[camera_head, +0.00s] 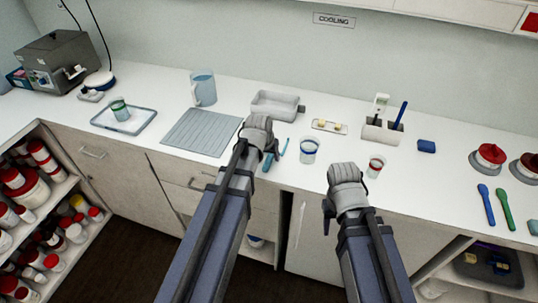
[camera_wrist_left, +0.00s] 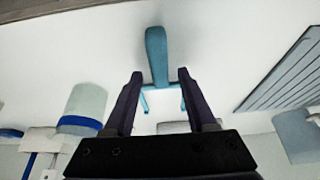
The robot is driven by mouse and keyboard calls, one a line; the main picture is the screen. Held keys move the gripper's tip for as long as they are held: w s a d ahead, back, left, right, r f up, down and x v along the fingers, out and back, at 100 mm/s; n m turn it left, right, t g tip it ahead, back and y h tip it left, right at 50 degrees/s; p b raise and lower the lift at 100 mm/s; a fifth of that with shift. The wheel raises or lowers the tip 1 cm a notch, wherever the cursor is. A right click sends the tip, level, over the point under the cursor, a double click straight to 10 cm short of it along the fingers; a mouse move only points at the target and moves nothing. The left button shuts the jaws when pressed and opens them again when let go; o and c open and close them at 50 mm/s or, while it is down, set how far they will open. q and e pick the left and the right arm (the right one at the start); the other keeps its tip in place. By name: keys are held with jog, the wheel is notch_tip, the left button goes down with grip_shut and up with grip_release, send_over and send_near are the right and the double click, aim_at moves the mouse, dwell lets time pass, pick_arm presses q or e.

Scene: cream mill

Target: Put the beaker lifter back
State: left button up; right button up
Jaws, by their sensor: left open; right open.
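The beaker lifter is the teal tool (camera_wrist_left: 156,52) with a thick handle and two thin prongs. In the head view the teal lifter (camera_head: 284,148) lies on the counter and is partly hidden by my left gripper. My left gripper (camera_wrist_left: 160,76) is open, with its fingers on either side of the lifter's lower handle and prongs. I cannot tell whether they touch it. In the head view my left gripper (camera_head: 262,140) is over the counter's front part. My right gripper (camera_head: 346,188) is open and empty near the counter's front edge; its fingertips are not clear.
A blue-banded beaker (camera_head: 309,151) stands just right of the lifter, and a red-banded one (camera_head: 375,167) beyond my right gripper. A ribbed grey mat (camera_head: 200,132) lies left. Behind are a grey tray (camera_head: 274,104) and a holder (camera_head: 381,132) with a blue-handled tool.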

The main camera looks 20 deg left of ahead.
pick_arm(q)
jog(key=p+v, duration=1)
jog(key=v, duration=0.2)
jog(key=s+d+f+m+g+y, duration=0.1)
jog(key=s+d+g, duration=0.4)
jog(key=s+d, duration=0.8)
jog(key=s+f+m, duration=0.1)
jog(key=s+m, duration=0.1)
jog(key=shift+s+d+y, duration=0.3)
jog(key=shift+f, duration=0.15)
notch_tip(320, 180, down, 3)
jog(key=b, duration=0.3)
